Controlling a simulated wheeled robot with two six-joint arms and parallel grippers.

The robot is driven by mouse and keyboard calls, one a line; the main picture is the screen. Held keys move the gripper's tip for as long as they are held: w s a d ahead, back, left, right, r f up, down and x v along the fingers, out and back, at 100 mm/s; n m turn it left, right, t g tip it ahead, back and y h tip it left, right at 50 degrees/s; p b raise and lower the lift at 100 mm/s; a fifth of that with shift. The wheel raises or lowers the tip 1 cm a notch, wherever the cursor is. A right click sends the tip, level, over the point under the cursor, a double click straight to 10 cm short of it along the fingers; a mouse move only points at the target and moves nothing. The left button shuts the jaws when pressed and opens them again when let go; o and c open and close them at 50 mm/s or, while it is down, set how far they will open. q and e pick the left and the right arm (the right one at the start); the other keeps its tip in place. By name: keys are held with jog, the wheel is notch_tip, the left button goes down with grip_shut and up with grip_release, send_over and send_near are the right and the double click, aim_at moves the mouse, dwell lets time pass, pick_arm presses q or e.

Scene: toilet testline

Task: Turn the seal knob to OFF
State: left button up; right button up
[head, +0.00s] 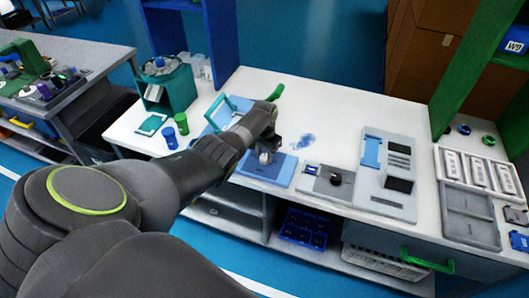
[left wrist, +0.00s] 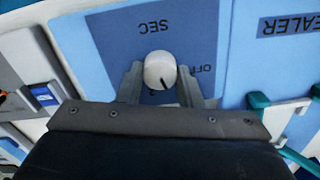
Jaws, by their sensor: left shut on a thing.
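The seal knob (left wrist: 160,70) is a round white dial with a black pointer mark, on a dark blue panel (left wrist: 205,25) marked SEC and OFF. In the left wrist view its mark points toward the lower right, below the OFF lettering at its right. My left gripper (left wrist: 161,82) is shut on the knob, one finger on each side. In the head view my left gripper (head: 266,150) is over the blue sealer (head: 258,171), and the knob (head: 264,158) shows as a small pale spot beneath it. My right gripper is not in view.
A teal handle (left wrist: 275,115) stands near the gripper's right in the left wrist view. A grey panel with a black knob (head: 335,179) lies to the right on the white bench (head: 325,100).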

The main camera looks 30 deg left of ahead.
aim_at(264, 156)
pick_arm(q)
jog(key=n+p, duration=0.1)
jog(key=n, duration=0.4)
jog(key=shift+r+n, duration=0.15)
jog(key=shift+n, duration=0.15)
jog(key=n+p, duration=0.1)
jog(key=n, duration=0.5)
dwell(0.4)
jog(key=o, duration=1)
jog(key=shift+c, duration=0.2)
notch_tip(264, 156, up, 6)
jog(key=p, duration=0.3)
jog(key=shift+r+p, duration=0.15)
jog(key=shift+p, duration=0.2)
notch_tip(264, 156, up, 11)
